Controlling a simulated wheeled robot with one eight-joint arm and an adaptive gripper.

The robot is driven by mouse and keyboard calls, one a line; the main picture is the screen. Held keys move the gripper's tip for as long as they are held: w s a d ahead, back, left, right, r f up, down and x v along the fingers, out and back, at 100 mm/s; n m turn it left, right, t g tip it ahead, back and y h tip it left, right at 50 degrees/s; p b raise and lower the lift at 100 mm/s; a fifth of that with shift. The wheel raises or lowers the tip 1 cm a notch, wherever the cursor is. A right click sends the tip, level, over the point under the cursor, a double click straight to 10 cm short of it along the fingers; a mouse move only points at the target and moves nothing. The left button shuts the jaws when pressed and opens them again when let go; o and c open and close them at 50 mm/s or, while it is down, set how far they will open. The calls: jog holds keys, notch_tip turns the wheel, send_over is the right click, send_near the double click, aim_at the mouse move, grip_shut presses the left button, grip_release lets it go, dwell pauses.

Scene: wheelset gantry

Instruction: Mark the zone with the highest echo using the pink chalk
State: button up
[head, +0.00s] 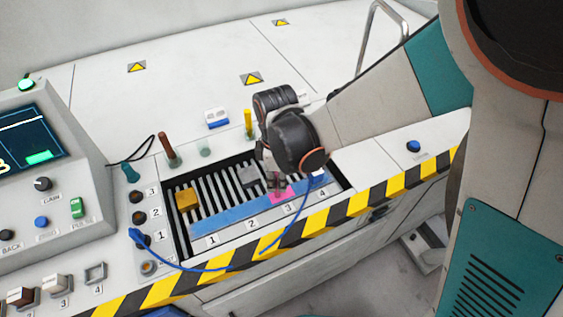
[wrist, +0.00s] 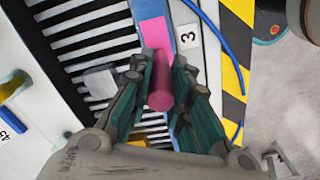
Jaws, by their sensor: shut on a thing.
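My gripper (head: 277,184) is over the slatted bay, shut on the pink chalk (wrist: 161,92), which stands between the fingers in the wrist view. A pink patch (head: 283,196) lies on the blue strip (head: 215,220) beside the number 3 label (head: 288,208). The patch also shows in the wrist view (wrist: 152,31), just beyond the chalk. I cannot tell whether the chalk tip touches the strip. Labels 1 (head: 212,241), 2 (head: 250,230) and 4 (head: 321,194) run along the same edge. The strip beside 1 and 2 shows blue.
A yellow block (head: 186,199) and a grey block (head: 249,177) sit on the slats. A blue cable (head: 290,243) loops over the front edge. A yellow stick (head: 248,122) and a brown stick (head: 166,148) stand behind the bay. A console with a screen (head: 30,142) is at left.

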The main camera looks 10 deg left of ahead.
jog(key=shift+s+a, duration=0.15)
jog(key=shift+a, duration=0.15)
jog(key=shift+s+a, duration=0.2)
jog(key=shift+a, duration=0.05)
dwell(0.4)
notch_tip(320, 180, up, 7)
jog(key=p, duration=0.4)
jog(key=shift+p, duration=0.35)
dwell(0.4)
